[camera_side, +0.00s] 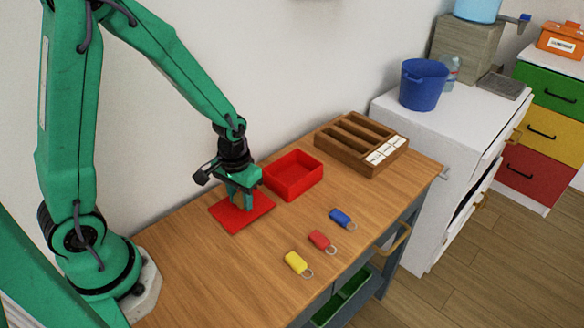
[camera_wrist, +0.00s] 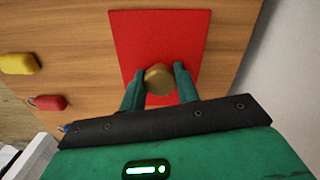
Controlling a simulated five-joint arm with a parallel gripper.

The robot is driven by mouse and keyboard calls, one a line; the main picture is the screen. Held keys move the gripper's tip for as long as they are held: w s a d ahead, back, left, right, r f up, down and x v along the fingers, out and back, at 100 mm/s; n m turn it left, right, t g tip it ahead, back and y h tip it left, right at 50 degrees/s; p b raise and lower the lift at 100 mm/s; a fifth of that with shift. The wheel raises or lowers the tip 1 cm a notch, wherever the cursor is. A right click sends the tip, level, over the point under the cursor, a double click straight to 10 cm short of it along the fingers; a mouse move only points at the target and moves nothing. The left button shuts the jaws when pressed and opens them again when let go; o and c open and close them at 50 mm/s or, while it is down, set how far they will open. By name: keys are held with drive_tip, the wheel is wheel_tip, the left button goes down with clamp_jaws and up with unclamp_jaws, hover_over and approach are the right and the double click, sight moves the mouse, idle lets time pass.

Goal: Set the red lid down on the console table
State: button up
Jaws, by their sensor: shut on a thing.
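The red lid (camera_side: 258,211) is a flat red square on or just above the wooden console table (camera_side: 185,266), beside the red box; I cannot tell whether it touches the top. In the wrist view the lid (camera_wrist: 125,40) lies flat beyond my fingers, with a round brass-coloured knob (camera_wrist: 158,78) at its middle. My gripper (camera_side: 243,204) points down over the lid. In the wrist view my gripper (camera_wrist: 157,82) has its two green fingers on either side of the knob, shut on it. The fingers hide the knob in the side view.
An open red box (camera_side: 293,189) stands just right of the lid, with a wooden compartment tray (camera_side: 340,160) behind it. Yellow (camera_side: 296,262), red (camera_side: 319,239) and blue (camera_side: 340,216) key tags lie near the front edge. The table's left front is bare.

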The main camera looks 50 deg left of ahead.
sight(239, 198)
drive_tip(key=o, duration=1)
drive_tip(key=shift+c, duration=0.2)
wheel_tip(239, 198, up, 12)
drive_tip(key=shift+r, duration=0.15)
idle(0.5)
drive_tip(key=s+r+m+t, duration=0.2)
drive_tip(key=s+r+t, duration=0.3)
drive_tip(key=s+r, duration=0.4)
drive_tip(key=shift+s+d+r+t, duration=0.2)
drive_tip(key=shift+s+r+t, duration=0.1)
drive_tip(key=shift+r, duration=0.6)
